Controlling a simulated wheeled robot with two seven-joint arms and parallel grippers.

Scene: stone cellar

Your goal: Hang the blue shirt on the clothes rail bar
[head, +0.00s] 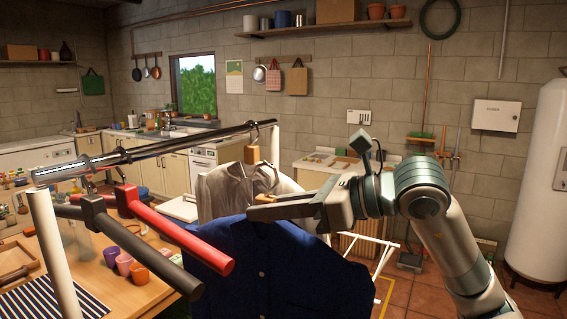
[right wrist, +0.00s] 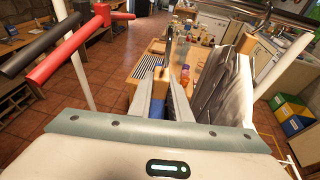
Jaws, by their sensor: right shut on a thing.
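The blue shirt (head: 270,262) hangs from my right gripper (head: 256,211) in the head view, below the bar and in front of it. The dark clothes rail bar (head: 170,147) runs from the white post at left to the far right. A grey shirt (head: 225,190) hangs near its far end. My left gripper is out of view.
A red arm (head: 180,235) and a black arm (head: 130,250) stick out near the rail's white post (head: 52,250). A wooden table with cups (head: 124,264) stands behind at left. A white boiler (head: 540,185) stands at right. The bar's middle stretch is bare.

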